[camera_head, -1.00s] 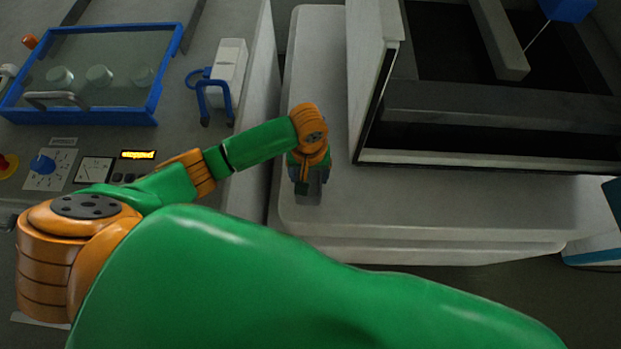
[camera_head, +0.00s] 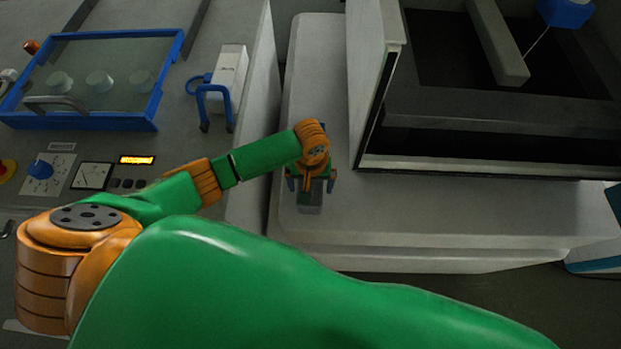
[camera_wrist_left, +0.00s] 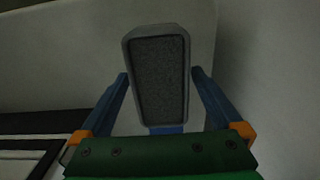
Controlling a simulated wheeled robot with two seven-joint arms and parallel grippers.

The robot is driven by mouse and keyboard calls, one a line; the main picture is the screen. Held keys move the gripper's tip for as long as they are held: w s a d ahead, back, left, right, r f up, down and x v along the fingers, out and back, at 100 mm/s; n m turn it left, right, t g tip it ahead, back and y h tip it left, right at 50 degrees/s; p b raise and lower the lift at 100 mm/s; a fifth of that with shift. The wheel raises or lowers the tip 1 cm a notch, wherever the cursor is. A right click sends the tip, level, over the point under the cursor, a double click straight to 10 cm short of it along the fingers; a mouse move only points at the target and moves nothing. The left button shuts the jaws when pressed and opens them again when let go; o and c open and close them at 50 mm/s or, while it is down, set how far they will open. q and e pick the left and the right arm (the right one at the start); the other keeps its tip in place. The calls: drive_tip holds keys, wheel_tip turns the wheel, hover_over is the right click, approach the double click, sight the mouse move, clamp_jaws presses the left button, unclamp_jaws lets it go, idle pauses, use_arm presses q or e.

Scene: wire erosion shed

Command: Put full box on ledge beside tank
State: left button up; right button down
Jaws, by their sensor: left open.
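The full box, small, grey and filled with dark grainy stuff, shows in the left wrist view (camera_wrist_left: 160,80) and below my gripper in the head view (camera_head: 311,203). It appears to rest on the pale ledge (camera_head: 420,215), left of the tank (camera_head: 480,167). A blue piece shows at the box's lower end in the wrist view. My left gripper (camera_head: 312,184) is over the box, its fingers spread on either side; it also shows in the wrist view (camera_wrist_left: 160,74). Gaps show between fingers and box. My arm partly hides the box. My right gripper is out of view.
A machine at left carries a blue-framed glass lid (camera_head: 95,80), a control panel (camera_head: 95,177) and a white container with a blue handle (camera_head: 228,75). The tank's upright wall (camera_head: 374,70) stands close right of my gripper. The ledge's front strip is clear.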

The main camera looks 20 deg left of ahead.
use_arm(q)
wheel_tip(320, 180, up, 12)
drive_tip(key=p, duration=0.1)
drive_tip(key=shift+f+p, duration=0.2)
drive_tip(key=shift+p, duration=0.15)
